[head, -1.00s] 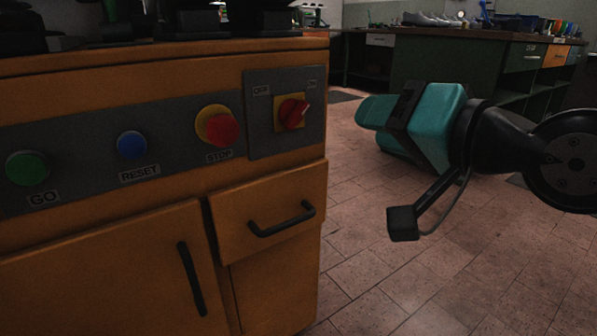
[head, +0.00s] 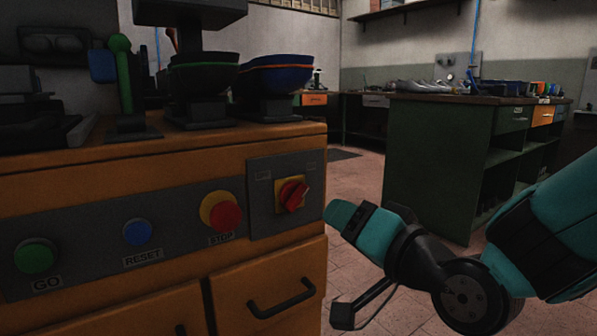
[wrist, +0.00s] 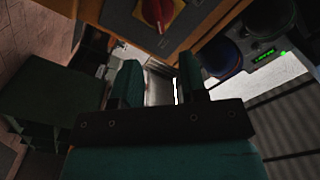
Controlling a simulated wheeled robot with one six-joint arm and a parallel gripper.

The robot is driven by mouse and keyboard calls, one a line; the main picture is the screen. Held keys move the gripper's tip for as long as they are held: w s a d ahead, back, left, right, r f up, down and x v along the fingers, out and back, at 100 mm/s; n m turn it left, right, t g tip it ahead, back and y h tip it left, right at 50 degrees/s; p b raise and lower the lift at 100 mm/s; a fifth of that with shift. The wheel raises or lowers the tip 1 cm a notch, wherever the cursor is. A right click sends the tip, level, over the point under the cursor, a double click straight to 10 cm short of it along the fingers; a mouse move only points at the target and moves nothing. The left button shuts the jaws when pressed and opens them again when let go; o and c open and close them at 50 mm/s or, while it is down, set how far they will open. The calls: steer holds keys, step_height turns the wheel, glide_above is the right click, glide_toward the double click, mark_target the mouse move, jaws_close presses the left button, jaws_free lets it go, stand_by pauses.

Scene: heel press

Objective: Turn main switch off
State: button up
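The main switch is a red rotary knob (head: 292,194) on a yellow plate, at the right end of the grey control panel. Its pale mark points up and right, towards the side of the ON label. My gripper (head: 338,214) is just right of the panel in the head view, apart from the knob. In the wrist view its two teal fingers (wrist: 160,76) stand apart with nothing between them.
On the same panel are the red STOP button (head: 224,213), blue RESET button (head: 137,232) and green GO button (head: 36,256). Below is a drawer with a black handle (head: 281,298). The press (head: 200,80) stands on top. A green workbench (head: 440,165) is behind; floor between is clear.

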mark_target(302, 197)
steer(key=p+x, duration=1)
steer(key=shift+w+a+r, duration=0.15)
steer(key=shift+w+a, duration=0.05)
steer(key=shift+w, duration=0.05)
steer(key=shift+w+a+f, duration=0.2)
steer(key=shift+w+a, duration=0.15)
steer(key=shift+w, duration=0.25)
steer(key=shift+c, duration=0.4)
